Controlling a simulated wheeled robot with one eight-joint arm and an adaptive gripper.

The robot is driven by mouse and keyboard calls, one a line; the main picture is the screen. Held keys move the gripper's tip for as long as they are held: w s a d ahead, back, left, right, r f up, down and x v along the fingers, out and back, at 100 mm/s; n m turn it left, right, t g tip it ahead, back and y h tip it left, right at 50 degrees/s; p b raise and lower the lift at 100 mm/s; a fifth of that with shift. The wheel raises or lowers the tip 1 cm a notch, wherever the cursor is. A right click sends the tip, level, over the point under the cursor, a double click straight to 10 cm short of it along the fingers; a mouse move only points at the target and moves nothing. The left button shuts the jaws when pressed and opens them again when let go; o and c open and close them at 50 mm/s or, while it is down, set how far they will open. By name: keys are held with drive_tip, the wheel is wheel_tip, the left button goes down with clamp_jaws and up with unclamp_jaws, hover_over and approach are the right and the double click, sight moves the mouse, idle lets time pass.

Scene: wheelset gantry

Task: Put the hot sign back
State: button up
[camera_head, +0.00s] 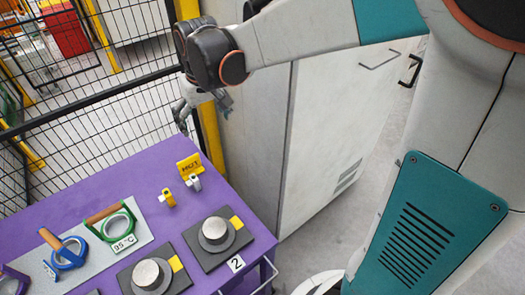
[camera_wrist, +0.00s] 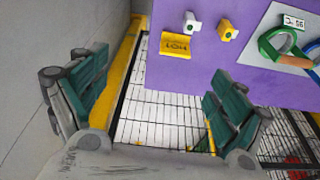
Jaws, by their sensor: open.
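The yellow hot sign (camera_head: 189,165), with dark "HOT" lettering, is at the far corner of the purple table (camera_head: 130,176). In the wrist view the sign (camera_wrist: 176,44) shows upside down near the table's edge, with nothing gripping it. My gripper (camera_head: 200,105) is above and beyond that corner, apart from the sign. In the wrist view its two green-padded fingers (camera_wrist: 160,100) are spread wide with nothing between them. The sign lies beyond the fingertips in that view.
A grey-white piece (camera_head: 194,182) and a yellow piece (camera_head: 168,197) stand near the sign. A green ring tool (camera_head: 116,225) and blue ring tool (camera_head: 68,253) lie on a grey mat. Metal cylinders (camera_head: 215,231) sit on dark pads. Mesh fence (camera_head: 100,110) and a pale cabinet (camera_head: 325,130) border the table.

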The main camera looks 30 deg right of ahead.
drive_tip(key=s+d+r+t, duration=0.1)
drive_tip(key=s+d+t, duration=0.1)
drive_tip(key=s, duration=0.8)
drive_tip(key=s+d+r+m+t, duration=0.1)
drive_tip(key=s+d, duration=0.4)
drive_tip(key=s, duration=0.6)
drive_tip(key=shift+r+t, duration=0.5)
drive_tip(key=shift+t, duration=0.2)
drive_tip(key=shift+f, duration=0.2)
